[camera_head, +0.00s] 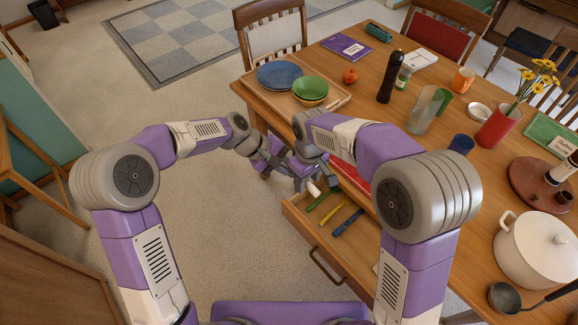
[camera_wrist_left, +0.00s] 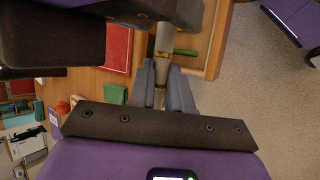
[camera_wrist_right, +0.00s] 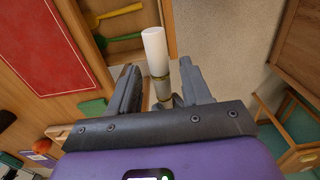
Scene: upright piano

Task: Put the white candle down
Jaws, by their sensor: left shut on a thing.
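The white candle (camera_wrist_right: 155,48) has gold bands near its lower end. Its white end (camera_head: 313,188) shows beside my grippers, near the open drawer (camera_head: 297,222). My left gripper (camera_wrist_left: 163,88) is shut on the candle's banded end, and the candle also shows in the left wrist view (camera_wrist_left: 164,40). My right gripper (camera_wrist_right: 158,82) has its fingers apart on either side of the candle, with gaps visible. In the head view, my right gripper (camera_head: 307,175) and arm partly hide the hold.
Green, yellow and blue utensils (camera_head: 347,222) lie in the drawer. A red book (camera_head: 351,180) lies near the table edge. A wooden tray (camera_head: 340,94) with bowls, a dark bottle (camera_head: 390,78) and a white pot (camera_head: 535,255) stand on the table.

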